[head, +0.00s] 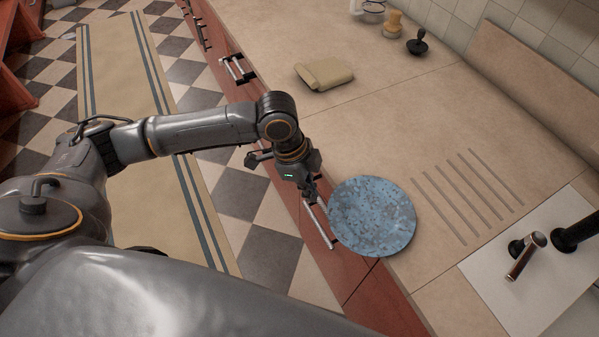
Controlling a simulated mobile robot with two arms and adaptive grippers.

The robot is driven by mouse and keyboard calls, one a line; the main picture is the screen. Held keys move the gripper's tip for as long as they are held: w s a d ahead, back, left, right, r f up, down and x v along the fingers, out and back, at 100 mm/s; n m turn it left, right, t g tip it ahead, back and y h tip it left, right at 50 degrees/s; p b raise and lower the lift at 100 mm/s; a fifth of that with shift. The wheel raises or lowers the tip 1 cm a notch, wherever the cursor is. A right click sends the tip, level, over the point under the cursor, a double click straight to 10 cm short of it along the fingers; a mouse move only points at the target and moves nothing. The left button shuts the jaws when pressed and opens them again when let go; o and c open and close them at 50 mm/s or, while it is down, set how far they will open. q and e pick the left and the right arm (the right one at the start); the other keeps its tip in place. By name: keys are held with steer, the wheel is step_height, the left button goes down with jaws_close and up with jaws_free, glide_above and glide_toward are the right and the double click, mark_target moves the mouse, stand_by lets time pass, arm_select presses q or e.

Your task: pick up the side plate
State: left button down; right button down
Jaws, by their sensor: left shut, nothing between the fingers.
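The side plate (374,217) is round and speckled blue. It is at the front edge of the beige counter, and its left rim reaches the edge. My left gripper (311,199) is at the counter's front edge, just left of the plate's rim. It is shut with nothing in it. Whether its fingertips touch the rim I cannot tell. My right gripper is not in view.
A folded beige cloth (324,73) lies farther back on the counter (400,120). A dark stopper-like object (417,42) and a wooden item (393,24) stand near the wall. A tap (526,256) and white sink area are at right.

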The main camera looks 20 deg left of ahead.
mark_target(335, 200)
arm_select(q)
steer(key=d, duration=0.2)
steer(key=shift+w+d+r+p, duration=0.15)
steer(key=shift+d+p, duration=0.15)
steer(key=shift+d, duration=0.1)
steer(key=shift+d+r+p, duration=0.25)
steer(key=shift+d+p, duration=0.5)
steer(key=shift+d, duration=0.15)
steer(key=shift+w+d, duration=0.1)
steer(key=shift+d, duration=0.3)
steer(key=shift+f, duration=0.2)
